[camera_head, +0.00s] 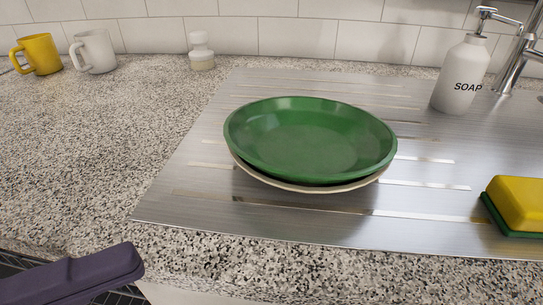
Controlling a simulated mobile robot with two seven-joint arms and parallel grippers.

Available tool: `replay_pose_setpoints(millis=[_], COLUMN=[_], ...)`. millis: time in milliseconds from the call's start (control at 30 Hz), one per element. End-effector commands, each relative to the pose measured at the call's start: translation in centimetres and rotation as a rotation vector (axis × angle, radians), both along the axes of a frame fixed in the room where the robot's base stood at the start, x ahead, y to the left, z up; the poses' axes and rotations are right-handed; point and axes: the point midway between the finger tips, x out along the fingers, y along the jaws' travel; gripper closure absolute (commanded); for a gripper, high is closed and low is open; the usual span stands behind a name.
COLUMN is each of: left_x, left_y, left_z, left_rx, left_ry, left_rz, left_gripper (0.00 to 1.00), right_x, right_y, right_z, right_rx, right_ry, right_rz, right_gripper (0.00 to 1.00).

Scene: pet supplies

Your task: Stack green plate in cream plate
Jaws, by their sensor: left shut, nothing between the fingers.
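The green plate (310,140) sits in the cream plate (300,187) on the metal drainboard, in the middle of the head view. The green plate covers nearly all of the cream one; only the cream plate's front rim shows below it. The green plate looks slightly tilted, with a dark gap between the rims at the front. My left gripper (122,264) is a dark purple shape at the lower left. It is shut and empty, in front of the counter edge and well apart from the plates. My right gripper is not in view.
The metal drainboard (190,200) has free room around the plates. A white soap bottle (461,80) stands behind on the right, near the faucet (517,55). A yellow and green sponge (520,203) lies at right. Yellow (39,52) and white (95,50) mugs and a small shaker (201,52) stand at the back.

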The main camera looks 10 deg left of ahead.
Motion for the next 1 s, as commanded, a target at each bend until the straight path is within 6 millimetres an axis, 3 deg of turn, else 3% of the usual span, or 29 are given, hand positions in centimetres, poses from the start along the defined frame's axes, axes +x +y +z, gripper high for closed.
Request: replay_pose_setpoints(millis=[33,267,700,1000], left_x=[-0.1,0.9,5.8,9.0], left_y=[0.1,-1.5,-8.5,-8.8], left_z=[-0.6,-0.2,-0.1,-0.3], left_rx=[0.002,-0.005,-0.005,-0.001], left_ry=[-0.013,-0.028,-0.027,-0.021], left_rz=[-0.011,-0.017,-0.018,-0.016], left_gripper=[1.0,1.0,1.0,1.0], right_x=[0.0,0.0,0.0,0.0], right_y=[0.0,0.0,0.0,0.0], right_z=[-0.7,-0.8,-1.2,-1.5], right_rx=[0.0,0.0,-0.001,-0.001], right_ry=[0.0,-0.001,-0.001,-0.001], right_rz=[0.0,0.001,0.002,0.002], right_gripper=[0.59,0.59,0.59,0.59])
